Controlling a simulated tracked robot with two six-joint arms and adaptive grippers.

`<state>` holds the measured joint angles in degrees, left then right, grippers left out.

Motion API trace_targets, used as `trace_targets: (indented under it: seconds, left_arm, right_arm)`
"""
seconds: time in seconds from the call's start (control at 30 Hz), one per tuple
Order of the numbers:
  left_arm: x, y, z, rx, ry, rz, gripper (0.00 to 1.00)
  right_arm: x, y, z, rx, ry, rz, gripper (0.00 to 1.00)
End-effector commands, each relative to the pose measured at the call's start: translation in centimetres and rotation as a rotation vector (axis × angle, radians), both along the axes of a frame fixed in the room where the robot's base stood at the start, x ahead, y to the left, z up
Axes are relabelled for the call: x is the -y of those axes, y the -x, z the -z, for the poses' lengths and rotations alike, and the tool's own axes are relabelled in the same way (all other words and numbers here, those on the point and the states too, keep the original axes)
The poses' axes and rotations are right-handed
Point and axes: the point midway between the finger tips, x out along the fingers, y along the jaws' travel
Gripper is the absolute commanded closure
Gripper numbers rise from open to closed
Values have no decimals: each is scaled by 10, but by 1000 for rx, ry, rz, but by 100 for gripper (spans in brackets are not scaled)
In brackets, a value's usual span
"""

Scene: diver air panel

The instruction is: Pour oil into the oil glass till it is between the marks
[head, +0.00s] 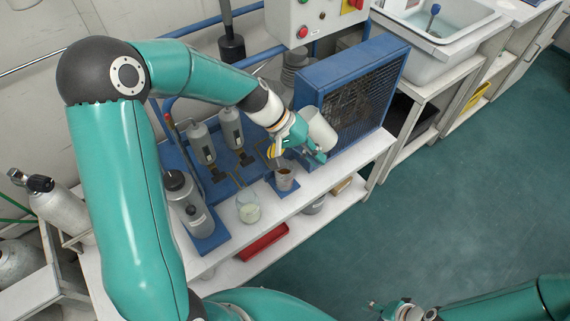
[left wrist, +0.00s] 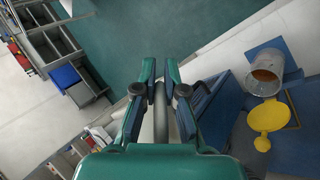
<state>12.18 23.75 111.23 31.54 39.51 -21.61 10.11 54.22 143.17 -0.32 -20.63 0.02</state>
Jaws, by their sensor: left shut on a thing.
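The oil glass (head: 284,180) is a small clear cup with brown oil in it, on a blue base at the bench's front edge. In the left wrist view the glass (left wrist: 266,74) shows at the upper right, with a yellow round cap (left wrist: 264,118) beside its rim. Its marks are too small to read. My left gripper (head: 306,147) is shut on the grey handle (left wrist: 160,118) of a whitish jug (head: 320,130). The jug is tilted, above and right of the glass. No stream of oil shows. My right gripper (head: 385,308) is far off at the bottom, its fingers unclear.
A blue-framed grille (head: 350,85) stands close behind the jug. A glass jar (head: 248,207) with pale contents and grey cylinders (head: 202,143) stand to the left. A red tray (head: 262,243) lies on the lower shelf. The floor at the right is clear.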

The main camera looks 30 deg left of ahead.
Motion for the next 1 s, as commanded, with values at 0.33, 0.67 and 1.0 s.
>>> trace_targets:
  seconds: [0.33, 0.67, 1.0]
  left_arm:
    - [2, -1, -4, -26, -71, -1, 100]
    - [9, -2, -10, -65, -178, -3, 100]
    - [12, -3, -13, -110, -279, -8, 100]
  right_arm:
    - [0, 0, -26, 0, 0, 0, 54]
    - [0, 0, -72, 0, 0, 0, 54]
    - [0, 0, -120, 0, 0, 0, 54]
